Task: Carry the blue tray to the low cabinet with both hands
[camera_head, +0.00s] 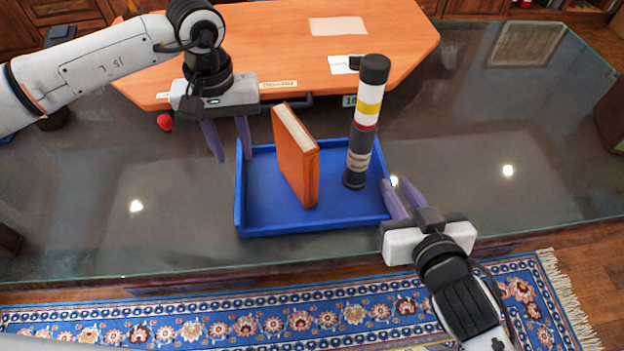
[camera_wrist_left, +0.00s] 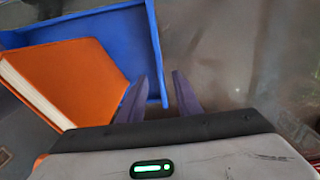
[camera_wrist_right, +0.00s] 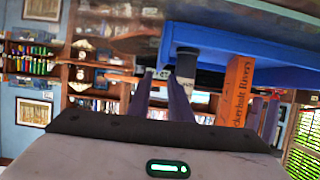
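The blue tray (camera_head: 265,218) lies on a dark glass-topped table, holding an upright orange book (camera_head: 297,165) and a tall banded cylinder (camera_head: 366,120). My left gripper (camera_head: 228,155) is open at the tray's back left corner. In the left wrist view its spread fingers (camera_wrist_left: 160,85) stand on either side of the tray wall (camera_wrist_left: 153,40), with a gap. My right gripper (camera_head: 394,184) is open at the tray's right wall. In the right wrist view its fingers (camera_wrist_right: 163,75) are apart below the tray; whether they straddle the wall is unclear. I cannot tell which furniture is the low cabinet.
An orange wooden surface (camera_head: 265,45) with papers is behind the tray. A red ball (camera_head: 165,122) is left of it. The glass tabletop (camera_head: 510,130) is clear to the right. A patterned blue rug (camera_head: 270,320) lies on the floor in front.

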